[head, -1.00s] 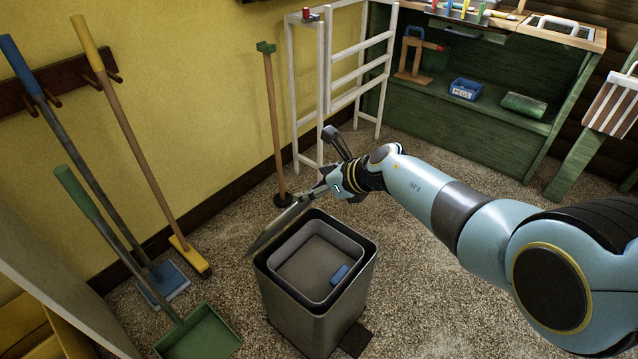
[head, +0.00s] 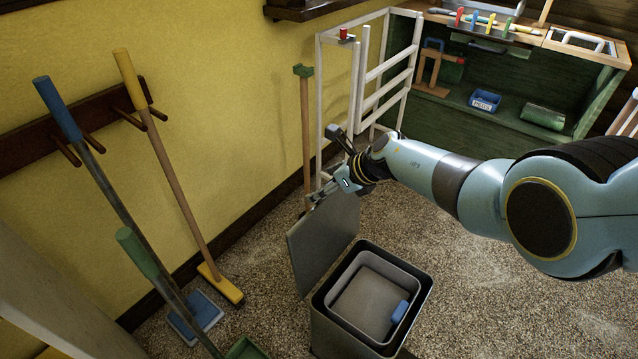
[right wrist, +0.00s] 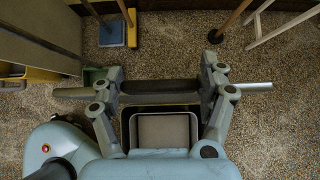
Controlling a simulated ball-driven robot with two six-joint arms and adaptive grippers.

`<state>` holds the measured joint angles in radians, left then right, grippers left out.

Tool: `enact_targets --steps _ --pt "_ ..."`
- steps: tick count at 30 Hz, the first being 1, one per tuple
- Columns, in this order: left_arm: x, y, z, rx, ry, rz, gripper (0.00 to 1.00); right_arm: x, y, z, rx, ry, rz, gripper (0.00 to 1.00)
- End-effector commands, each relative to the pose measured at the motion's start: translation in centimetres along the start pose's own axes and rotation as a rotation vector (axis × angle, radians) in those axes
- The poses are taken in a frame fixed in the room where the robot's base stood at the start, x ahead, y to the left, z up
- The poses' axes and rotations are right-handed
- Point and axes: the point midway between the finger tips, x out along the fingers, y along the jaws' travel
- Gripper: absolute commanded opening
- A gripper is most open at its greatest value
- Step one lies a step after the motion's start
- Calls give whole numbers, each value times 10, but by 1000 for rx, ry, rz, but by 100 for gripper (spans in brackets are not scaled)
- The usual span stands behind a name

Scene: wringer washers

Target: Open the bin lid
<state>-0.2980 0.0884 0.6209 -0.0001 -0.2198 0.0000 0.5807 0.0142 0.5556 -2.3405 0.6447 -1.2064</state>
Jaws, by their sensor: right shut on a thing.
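The grey square bin (head: 328,332) stands on the speckled floor, low in the head view. Its flat grey lid (head: 322,245) is raised on the wall side and stands steeply tilted, so the opening is uncovered. In the right wrist view the lid (right wrist: 160,98) shows nearly edge-on between the fingers, with the bucket (right wrist: 162,130) beyond. The fingertips' contact is partly hidden. My left gripper is out of view.
A yellow broom (head: 170,165), a blue-handled tool (head: 105,180) and a green-handled dustpan (head: 150,265) lean at the left wall. A green-headed pole (head: 306,130) and white rack (head: 385,75) stand behind my gripper. A green workbench (head: 470,125) is at the back right.

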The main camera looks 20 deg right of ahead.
Motion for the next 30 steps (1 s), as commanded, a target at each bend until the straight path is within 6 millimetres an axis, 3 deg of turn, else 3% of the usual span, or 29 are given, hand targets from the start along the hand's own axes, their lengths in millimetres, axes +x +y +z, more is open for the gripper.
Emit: enact_targets --steps 12,13,18,30 --pt "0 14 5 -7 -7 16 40 0 1 -9 2 20 5 18" --pt "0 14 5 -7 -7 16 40 0 1 -9 2 20 5 79" --pt "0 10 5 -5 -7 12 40 0 1 -9 3 20 5 100" --pt "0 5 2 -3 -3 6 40 -6 -1 -6 1 12 4 100"
